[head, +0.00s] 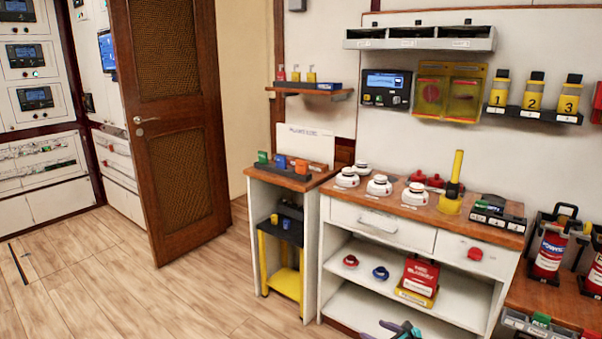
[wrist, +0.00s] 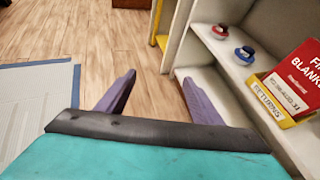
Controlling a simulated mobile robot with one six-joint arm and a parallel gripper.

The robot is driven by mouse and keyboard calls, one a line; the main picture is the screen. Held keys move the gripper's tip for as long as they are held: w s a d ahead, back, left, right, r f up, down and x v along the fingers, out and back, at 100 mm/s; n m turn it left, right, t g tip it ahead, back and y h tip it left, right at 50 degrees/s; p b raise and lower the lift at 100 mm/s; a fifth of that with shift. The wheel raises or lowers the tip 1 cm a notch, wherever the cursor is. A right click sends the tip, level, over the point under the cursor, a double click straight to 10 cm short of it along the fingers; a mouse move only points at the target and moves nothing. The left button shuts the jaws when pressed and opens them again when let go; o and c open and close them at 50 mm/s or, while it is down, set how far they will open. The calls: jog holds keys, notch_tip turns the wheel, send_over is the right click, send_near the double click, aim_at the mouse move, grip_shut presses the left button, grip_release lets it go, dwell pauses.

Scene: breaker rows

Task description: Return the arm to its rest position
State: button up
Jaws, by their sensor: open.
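My gripper (head: 402,329) shows at the bottom edge of the head view, low in front of the white bench's open shelves. In the wrist view my gripper (wrist: 158,95) has its two purple fingers spread apart with nothing between them. Wood floor shows past the left finger, and the bench's side and lower shelf lie close to the right finger. Most of my arm is out of view.
The white bench (head: 375,261) holds a red box (head: 421,272), a red knob (head: 350,261) and a blue knob (head: 380,272) on its shelf. A narrow cabinet (head: 255,225) stands left of it. A brown door (head: 175,130) stands open.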

jog(key=s+a+f+n+g+p, duration=0.3)
jog(key=s+a+f+n+g, duration=0.25)
jog(key=s+a, duration=0.5)
jog(key=s+a+f+n+g+p, duration=0.35)
jog(key=s+a+f+n, duration=0.4)
jog(key=s, duration=0.65)
jog(key=s+d+n+g+h, duration=0.3)
jog(key=s+n, duration=0.5)
jog(key=s, duration=0.3)
jog(key=s+d+f+n+g+h+p, duration=0.1)
jog(key=s+d+n+g+h, duration=0.2)
jog(key=s+d+n, duration=0.3)
jog(key=s+n+g, duration=0.1)
jog(key=s+n, duration=0.1)
jog(key=s, duration=0.3)
jog(key=shift+s+h+p, duration=0.2)
jog(key=shift+h+p, duration=0.1)
